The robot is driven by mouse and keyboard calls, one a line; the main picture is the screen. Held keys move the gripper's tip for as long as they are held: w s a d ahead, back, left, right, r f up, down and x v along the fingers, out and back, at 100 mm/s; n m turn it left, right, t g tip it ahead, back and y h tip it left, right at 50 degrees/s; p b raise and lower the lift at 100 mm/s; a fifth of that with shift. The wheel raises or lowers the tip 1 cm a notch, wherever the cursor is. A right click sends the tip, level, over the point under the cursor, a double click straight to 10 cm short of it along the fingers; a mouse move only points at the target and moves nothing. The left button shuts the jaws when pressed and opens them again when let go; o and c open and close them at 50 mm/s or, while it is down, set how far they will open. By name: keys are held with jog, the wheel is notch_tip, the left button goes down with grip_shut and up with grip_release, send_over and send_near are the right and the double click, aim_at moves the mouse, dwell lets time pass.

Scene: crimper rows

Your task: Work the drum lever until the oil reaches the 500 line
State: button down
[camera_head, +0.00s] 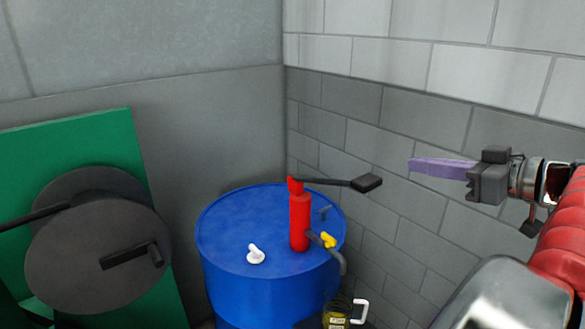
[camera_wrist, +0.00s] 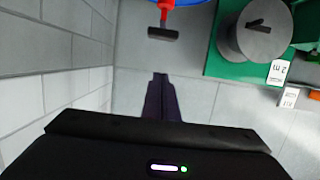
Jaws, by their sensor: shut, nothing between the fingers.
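A blue drum (camera_head: 225,245) stands in the corner of the walls. A red pump (camera_head: 300,222) rises from its top, with a dark lever arm ending in a black handle (camera_head: 367,183) pointing right, about level. A spout with a yellow tap (camera_head: 328,240) curves down over the drum's edge. A jug with a white handle (camera_head: 361,311) and yellowish contents stands below it, cut by the lower edge; its marks are unreadable. My gripper (camera_head: 412,163) is right of the handle, apart from it, its purple fingers shut and empty. In the wrist view the handle (camera_wrist: 163,34) lies beyond the fingertips (camera_wrist: 160,76).
A white cap or fitting (camera_head: 256,254) sits on the drum top. At left is a green panel (camera_head: 110,135) with a dark grey disc (camera_head: 90,265) and crank-like bars. A block wall (camera_head: 400,125) stands behind the drum and my gripper.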

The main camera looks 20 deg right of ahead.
jog(key=shift+w, duration=0.1)
dwell(0.3)
send_over(380, 178)
jog(key=s+a, duration=0.2)
jog(key=a, duration=0.1)
notch_tip(380, 178, down, 3)
jog(key=shift+s+d+f, duration=0.15)
jog(key=shift+f, duration=0.75)
jog(key=shift+s+d+f, duration=0.1)
jog(key=shift+f, duration=0.8)
